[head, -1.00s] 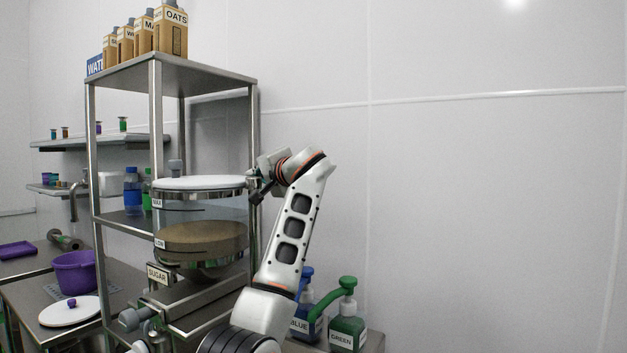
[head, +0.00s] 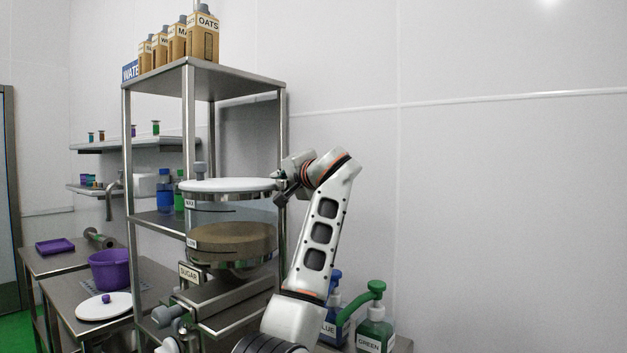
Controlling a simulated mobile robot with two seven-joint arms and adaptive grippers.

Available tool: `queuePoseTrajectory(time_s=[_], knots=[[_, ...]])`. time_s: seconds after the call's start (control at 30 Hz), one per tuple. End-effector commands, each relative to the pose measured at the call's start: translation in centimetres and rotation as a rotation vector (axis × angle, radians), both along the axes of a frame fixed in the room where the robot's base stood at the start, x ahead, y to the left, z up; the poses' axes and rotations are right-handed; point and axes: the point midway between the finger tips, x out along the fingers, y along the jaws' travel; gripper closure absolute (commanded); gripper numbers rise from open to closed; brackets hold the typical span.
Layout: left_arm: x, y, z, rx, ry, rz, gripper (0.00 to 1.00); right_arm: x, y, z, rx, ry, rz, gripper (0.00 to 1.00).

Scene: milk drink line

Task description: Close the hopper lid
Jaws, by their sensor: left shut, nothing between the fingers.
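The hopper (head: 230,215) is a clear cylinder on the steel rack, labelled SUGAR, with brown contents in its lower part. Its white round lid (head: 228,185) lies about flat across the top of the hopper. I cannot tell whether a small gap is left under it. My left gripper (head: 280,188) is shut and empty at the right edge of the lid and hopper rim, by the rack's right post. I cannot tell whether it touches the lid. My right gripper is not in view.
A steel rack (head: 188,130) frames the hopper, with cartons (head: 203,38) on top and blue and green bottles behind. Blue and green pump bottles (head: 374,330) stand low at right, close to my arm. A purple pot (head: 110,270) and a white lid (head: 104,308) are at left.

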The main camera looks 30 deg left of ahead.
Motion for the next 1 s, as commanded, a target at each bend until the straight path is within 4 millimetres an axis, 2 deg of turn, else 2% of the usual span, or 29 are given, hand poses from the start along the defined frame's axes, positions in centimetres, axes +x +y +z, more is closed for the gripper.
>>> queuePoseTrajectory(time_s=[0.3,0.5,0.7,1.0], knots=[[-3.1,-5.5,0.5,-0.003,-0.001,-0.005,1.00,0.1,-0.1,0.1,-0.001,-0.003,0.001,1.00],[-4.7,-8.2,0.9,-0.001,0.000,-0.004,1.00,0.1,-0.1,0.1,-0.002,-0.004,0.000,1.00],[-5.6,-9.4,1.0,-0.001,0.001,-0.002,1.00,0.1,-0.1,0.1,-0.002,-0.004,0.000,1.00],[-5.6,-9.6,1.0,0.000,0.001,0.000,1.00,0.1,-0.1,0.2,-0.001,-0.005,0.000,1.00]])
